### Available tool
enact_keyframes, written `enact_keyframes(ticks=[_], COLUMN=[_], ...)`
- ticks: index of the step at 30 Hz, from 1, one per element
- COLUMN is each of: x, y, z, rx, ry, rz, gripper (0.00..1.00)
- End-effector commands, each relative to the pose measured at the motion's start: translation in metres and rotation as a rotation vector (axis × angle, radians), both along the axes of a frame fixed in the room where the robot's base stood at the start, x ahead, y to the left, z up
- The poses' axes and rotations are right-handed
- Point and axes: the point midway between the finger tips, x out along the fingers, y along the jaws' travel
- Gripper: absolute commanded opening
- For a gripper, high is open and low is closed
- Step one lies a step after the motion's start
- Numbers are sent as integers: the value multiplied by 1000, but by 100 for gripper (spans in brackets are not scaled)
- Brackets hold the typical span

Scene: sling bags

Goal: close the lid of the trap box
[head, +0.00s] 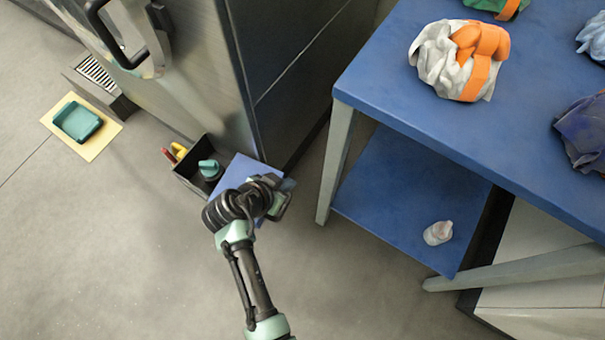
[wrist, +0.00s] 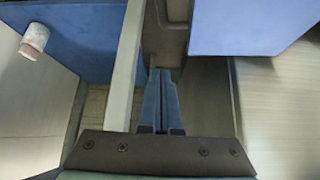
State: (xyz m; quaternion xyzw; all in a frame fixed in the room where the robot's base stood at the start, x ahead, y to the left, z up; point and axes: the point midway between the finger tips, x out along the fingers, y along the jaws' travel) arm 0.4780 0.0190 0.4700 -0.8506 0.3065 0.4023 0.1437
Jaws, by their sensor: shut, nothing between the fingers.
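A black open-topped box (head: 184,178) stands on the floor against the steel cabinet, with a teal-topped item and red and yellow pieces in it. A flat blue panel (head: 236,172) rises at its right side; it looks like the lid, standing open, but its hinge is hidden behind my arm. My gripper (head: 280,202) is at the panel's right lower end; I cannot tell whether it touches the panel. In the wrist view my gripper (wrist: 161,75) has its fingers together and empty, and a blue panel (wrist: 245,25) fills the upper right, apart from the fingertips.
The blue table (head: 400,110) stands right of my gripper, its leg (head: 337,160) close by. Its lower shelf (head: 390,205) holds a white item (head: 438,233). A teal tray-like object (head: 77,121) lies on a yellow mat (head: 50,121).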

Motion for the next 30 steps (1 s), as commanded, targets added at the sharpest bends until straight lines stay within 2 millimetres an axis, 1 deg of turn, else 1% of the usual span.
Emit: enact_keyframes(ticks=[5, 12, 17, 18, 21, 25, 30], x=[9, 35, 51, 42, 30, 22, 18], y=[-8, -29, -42, -33, -24, -17, -14], z=[-18, -60, -84, -79, -78, -77, -77], rx=[0, 1, 2, 1, 2, 1, 2], ry=[1, 0, 0, 1, 0, -1, -1], rz=[-2, -2, -2, 4, 4, 2, 0], gripper=[0, 0, 0, 0, 0, 0, 0])
